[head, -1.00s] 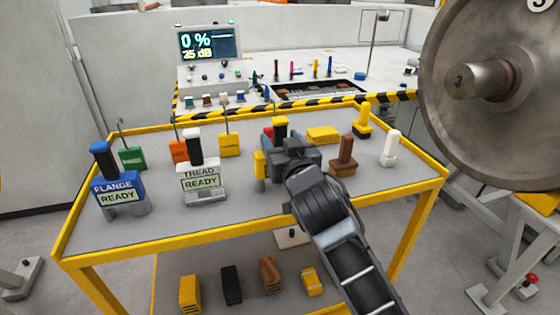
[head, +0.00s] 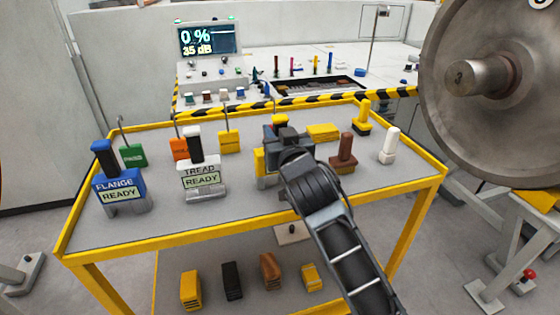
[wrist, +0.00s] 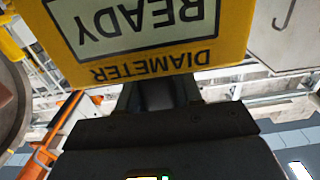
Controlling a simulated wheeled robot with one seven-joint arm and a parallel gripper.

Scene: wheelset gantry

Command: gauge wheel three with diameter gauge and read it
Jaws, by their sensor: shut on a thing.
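The yellow diameter gauge (wrist: 150,58) fills the top of the wrist view, its label DIAMETER and its READY display upside down there. My gripper (head: 280,143) is shut on it. In the head view the gauge (head: 260,161) is mostly hidden behind my gripper, over the yellow-framed table; I cannot tell whether it touches the top. Wheel three (head: 500,125), a large grey steel disc with a stub axle marked 3, stands at the right, apart from the gauge.
The blue flange gauge (head: 118,187) and white tread gauge (head: 201,178), both showing READY, stand at the table's left (head: 150,228). Brown (head: 344,150), white (head: 389,148) and yellow (head: 362,118) handled tools stand at its right. A console screen (head: 208,39) reads 0 % and 35 dB.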

